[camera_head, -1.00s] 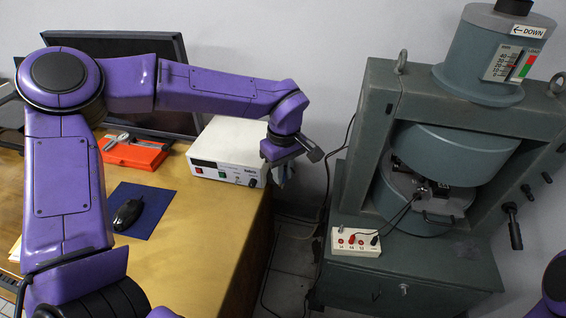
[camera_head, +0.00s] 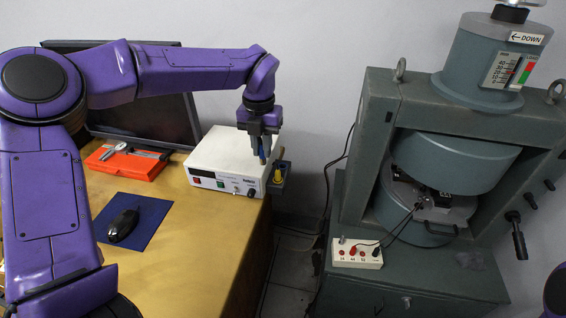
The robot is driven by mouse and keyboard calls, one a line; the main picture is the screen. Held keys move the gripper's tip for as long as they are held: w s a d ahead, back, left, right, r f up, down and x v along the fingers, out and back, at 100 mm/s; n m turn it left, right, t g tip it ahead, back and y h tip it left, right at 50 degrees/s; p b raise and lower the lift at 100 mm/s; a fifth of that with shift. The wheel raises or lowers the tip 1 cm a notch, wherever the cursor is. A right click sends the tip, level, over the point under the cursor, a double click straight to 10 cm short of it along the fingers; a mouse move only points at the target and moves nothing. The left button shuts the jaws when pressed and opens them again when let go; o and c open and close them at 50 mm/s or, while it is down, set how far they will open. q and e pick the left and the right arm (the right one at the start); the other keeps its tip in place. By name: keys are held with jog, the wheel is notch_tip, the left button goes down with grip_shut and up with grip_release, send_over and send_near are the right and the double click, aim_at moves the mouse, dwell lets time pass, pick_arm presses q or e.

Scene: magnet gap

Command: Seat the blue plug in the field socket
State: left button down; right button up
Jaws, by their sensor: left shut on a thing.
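My left gripper (camera_head: 262,150) points down beside the right end of the white power supply. It is shut on a small blue thing, apparently the blue plug (camera_head: 264,157), mostly hidden by the fingers. A small orange-brown bit shows at its lower end. Just right of and below the gripper, a grey holder (camera_head: 277,187) with a yellow plug (camera_head: 278,175) sits at the power supply's side. The white socket box (camera_head: 357,254) with red and black sockets stands on the grey machine's base; its labels are too small to read. My right gripper is out of view.
The white power supply (camera_head: 215,160) stands on the yellow desk (camera_head: 180,260). A grey-green press-like machine (camera_head: 380,130) with round poles stands at the right, black leads running from it to the socket box. A gap with floor cables separates desk and machine.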

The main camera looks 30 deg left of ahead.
pick_arm(q)
jog(key=w+f, duration=0.2)
jog(key=w, duration=0.1)
jog(key=w+f+p, duration=0.1)
jog(key=w+f, duration=0.2)
jog(key=w, duration=0.1)
jog(key=w+f+p, duration=0.1)
jog(key=w+f, duration=0.2)
jog(key=shift+w, duration=0.35)
jog(key=f+p, duration=0.1)
jog(key=f, duration=0.2)
jog(key=shift+w+f+p, duration=0.2)
jog(key=shift+p, duration=0.1)
jog(key=shift+f, duration=0.35)
jog(key=c, duration=1.4)
grip_release()
jog(key=shift+o, duration=0.2)
jog(key=shift+r, duration=0.3)
notch_tip(320, 180, up, 12)
jog(key=b, duration=0.1)
jog(key=shift+b, duration=0.3)
